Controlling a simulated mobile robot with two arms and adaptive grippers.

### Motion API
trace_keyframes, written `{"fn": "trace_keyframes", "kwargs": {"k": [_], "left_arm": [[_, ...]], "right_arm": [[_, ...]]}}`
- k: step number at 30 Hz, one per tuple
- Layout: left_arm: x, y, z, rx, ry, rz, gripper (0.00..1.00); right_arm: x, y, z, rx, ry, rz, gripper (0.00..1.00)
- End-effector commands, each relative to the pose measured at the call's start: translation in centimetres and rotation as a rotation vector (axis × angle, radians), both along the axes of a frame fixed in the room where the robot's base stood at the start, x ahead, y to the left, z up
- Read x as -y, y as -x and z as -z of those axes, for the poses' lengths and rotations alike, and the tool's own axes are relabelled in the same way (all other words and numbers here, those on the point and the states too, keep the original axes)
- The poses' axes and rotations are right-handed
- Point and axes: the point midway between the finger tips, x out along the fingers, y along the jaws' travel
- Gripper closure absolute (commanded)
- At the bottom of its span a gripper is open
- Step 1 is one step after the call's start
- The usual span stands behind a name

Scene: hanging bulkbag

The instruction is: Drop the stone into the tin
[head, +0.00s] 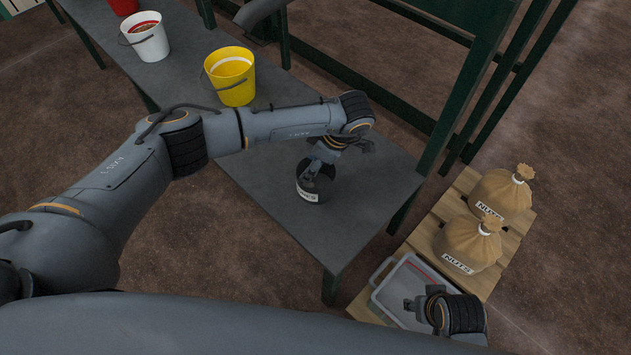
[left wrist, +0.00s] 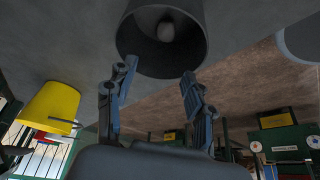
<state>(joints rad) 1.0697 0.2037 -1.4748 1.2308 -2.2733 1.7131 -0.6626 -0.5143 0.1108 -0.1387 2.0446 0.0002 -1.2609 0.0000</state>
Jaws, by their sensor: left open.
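The tin (head: 321,190) is a dark, open-topped can with a white label, standing on the grey table near its right end. In the left wrist view the tin (left wrist: 130,42) fills the top, its mouth facing the camera. A small rounded grey thing, which looks like the stone (left wrist: 166,31), shows inside it. My left gripper (head: 313,172) is at the tin's mouth in the head view.
A yellow bucket (head: 231,80), a white bucket (head: 148,42) and a red bucket (head: 124,5) stand along the table (head: 270,225). Two tied sacks (head: 470,247) and the grey tray (head: 393,283) sit on a wooden pallet at right. Green frame posts (head: 466,90) rise behind the table.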

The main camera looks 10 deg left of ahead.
Motion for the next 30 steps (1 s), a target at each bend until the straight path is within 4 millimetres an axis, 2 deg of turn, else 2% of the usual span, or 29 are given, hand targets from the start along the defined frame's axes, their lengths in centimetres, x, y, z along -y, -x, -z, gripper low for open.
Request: {"fn": "trace_keyframes", "kwargs": {"k": [5, 12, 18, 23, 30], "left_arm": [[0.9, 0.0, -2.1, 0.004, 0.002, 0.003, 0.47], [2.9, 0.3, -6.9, 0.005, 0.002, 0.004, 0.47], [4.1, 0.5, -9.8, 0.003, 0.001, 0.001, 0.47], [4.5, 0.6, -10.8, 0.001, 0.000, 0.001, 0.47], [4.5, 0.6, -11.0, 0.001, 0.000, 0.001, 0.47]], "right_arm": [[0.0, 0.0, 0.0, 0.000, 0.000, 0.000, 0.60], [0.0, 0.0, 0.0, -0.001, 0.000, 0.000, 0.60], [0.0, 0.0, 0.0, -0.001, 0.000, 0.000, 0.60], [0.0, 0.0, 0.0, -0.001, 0.000, 0.000, 0.60], [0.0, 0.0, 0.0, -0.002, 0.000, 0.000, 0.60]]}}
